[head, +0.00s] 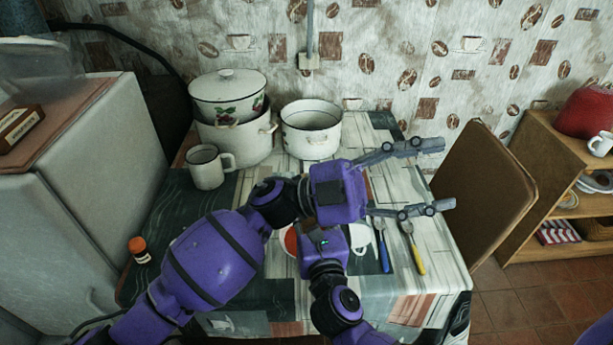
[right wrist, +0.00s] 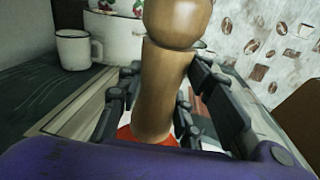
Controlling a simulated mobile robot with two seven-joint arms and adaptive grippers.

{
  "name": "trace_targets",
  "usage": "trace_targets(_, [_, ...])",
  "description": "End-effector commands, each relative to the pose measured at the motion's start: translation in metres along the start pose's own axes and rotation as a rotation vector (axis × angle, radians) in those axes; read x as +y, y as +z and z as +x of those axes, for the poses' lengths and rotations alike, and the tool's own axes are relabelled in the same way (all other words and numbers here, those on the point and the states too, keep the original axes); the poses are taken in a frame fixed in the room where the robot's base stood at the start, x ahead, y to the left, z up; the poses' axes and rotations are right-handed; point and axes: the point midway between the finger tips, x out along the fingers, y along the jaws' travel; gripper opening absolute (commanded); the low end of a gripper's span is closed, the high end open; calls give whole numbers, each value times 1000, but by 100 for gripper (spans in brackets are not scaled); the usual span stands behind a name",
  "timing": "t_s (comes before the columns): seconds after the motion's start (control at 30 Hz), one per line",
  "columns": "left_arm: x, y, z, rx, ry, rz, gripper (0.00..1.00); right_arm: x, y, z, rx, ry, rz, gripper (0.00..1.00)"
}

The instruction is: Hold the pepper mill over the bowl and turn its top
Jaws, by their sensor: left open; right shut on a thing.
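The pepper mill (right wrist: 158,100) is brown and wooden with a rounded top (right wrist: 178,20). It stands upright in the right wrist view, between the dark fingers of my right gripper (right wrist: 166,88), which is shut on its body. In the head view my left arm hides the mill. A red-and-white round thing, apparently the bowl (head: 290,241), shows partly beside my right gripper's purple body in the head view. Red also shows below the mill in the wrist view. My left gripper (head: 443,176) is open and empty, pointing right above the table, away from the mill.
Enamel pots (head: 228,97) and a wide white pot (head: 311,128) stand at the back, with a mug (head: 207,168) before them. Blue-handled (head: 384,256) and yellow-handled (head: 418,258) cutlery lies at right. An orange-capped jar (head: 139,249) stands at left. A chair (head: 484,190) is right of the table.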

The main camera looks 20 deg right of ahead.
Motion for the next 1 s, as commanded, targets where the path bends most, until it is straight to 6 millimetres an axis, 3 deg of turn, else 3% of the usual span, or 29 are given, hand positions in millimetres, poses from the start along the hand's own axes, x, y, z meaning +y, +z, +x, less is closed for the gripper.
trace_targets(0.07, [16, 9, 11, -29, 195, 45, 50, 0, 1, 0, -2, 0, 0, 2])
trace_targets(0.17, [37, 23, 11, -81, 432, 90, 50, 0, 1, 0, -2, 0, 0, 2])
trace_targets(0.3, [51, 47, -11, -194, 757, 144, 50, 0, 1, 0, -2, 0, 0, 2])
trace_targets(0.4, [45, 63, -39, -308, 980, 176, 50, 0, 1, 0, -2, 0, 0, 2])
trace_targets(0.57, [4, 79, -96, -549, 1305, 216, 50, 0, 1, 0, -2, 0, 0, 2])
trace_targets(0.7, [-49, 74, -140, -774, 1510, 233, 50, 0, 1, 0, -2, 0, 0, 2])
trace_targets(0.83, [-88, 64, -165, -930, 1614, 237, 50, 0, 1, 0, -2, 0, 0, 2])
trace_targets(1.0, [-116, 53, -180, -1040, 1674, 235, 50, 0, 1, 0, -1, 0, 0, 2])
